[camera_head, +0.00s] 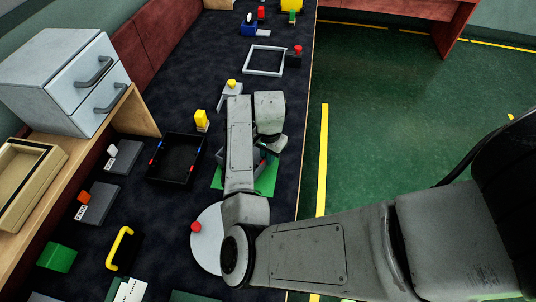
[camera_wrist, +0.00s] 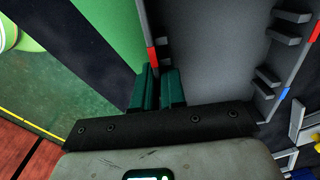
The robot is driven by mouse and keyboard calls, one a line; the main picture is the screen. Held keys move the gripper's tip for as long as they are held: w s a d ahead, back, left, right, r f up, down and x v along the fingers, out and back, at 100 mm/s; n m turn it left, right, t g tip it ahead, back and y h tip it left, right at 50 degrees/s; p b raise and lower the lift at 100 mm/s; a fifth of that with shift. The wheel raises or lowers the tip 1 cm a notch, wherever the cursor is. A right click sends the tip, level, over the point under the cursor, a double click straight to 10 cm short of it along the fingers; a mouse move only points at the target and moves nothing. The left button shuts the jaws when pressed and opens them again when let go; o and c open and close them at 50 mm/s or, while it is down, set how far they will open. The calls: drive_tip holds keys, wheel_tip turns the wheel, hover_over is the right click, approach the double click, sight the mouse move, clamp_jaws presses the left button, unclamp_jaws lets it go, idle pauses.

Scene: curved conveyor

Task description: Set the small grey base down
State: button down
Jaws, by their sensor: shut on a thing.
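The small grey base (camera_wrist: 210,50) fills the upper middle of the wrist view, with inner ledges and red and blue marks on its walls. My gripper (camera_wrist: 158,90) has its green fingers closed on one wall, next to a red mark. The mat also shows beside the base in the wrist view (camera_wrist: 112,35). I cannot tell whether the base touches it.
A black tray (camera_head: 152,180) stands just left of the mat. A yellow block (camera_head: 201,121) and a grey piece with a yellow knob (camera_head: 231,91) are behind. A round grey disc (camera_head: 205,244) with a red knob is in front. The belt's right edge is close by.

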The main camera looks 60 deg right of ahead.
drive_tip(key=shift+f, duration=0.15)
drive_tip(key=c, duration=1.2)
unclamp_jaws()
wheel_tip(320, 180, up, 12)
drive_tip(key=s+d+r+n+h, duration=0.1)
drive_tip(key=s+d+n+h, duration=0.25)
drive_tip(key=d+n, duration=0.2)
drive_tip(key=s+a+f+n+y, duration=0.1)
drive_tip(key=s+a+f+n, duration=0.2)
drive_tip(key=a, duration=0.4)
drive_tip(key=s+a+f+n+y, duration=0.1)
drive_tip(key=s+a+f+n, duration=0.3)
drive_tip(key=a, duration=0.3)
drive_tip(key=s+a+f+n+y, duration=0.1)
drive_tip(key=s+a+f+n, duration=0.3)
drive_tip(key=a, duration=0.3)
drive_tip(key=shift+s+a+f+n+t, duration=0.2)
drive_tip(key=shift+s+n+t, duration=0.2)
drive_tip(key=shift+s+n, duration=0.35)
drive_tip(key=shift+w, duration=0.15)
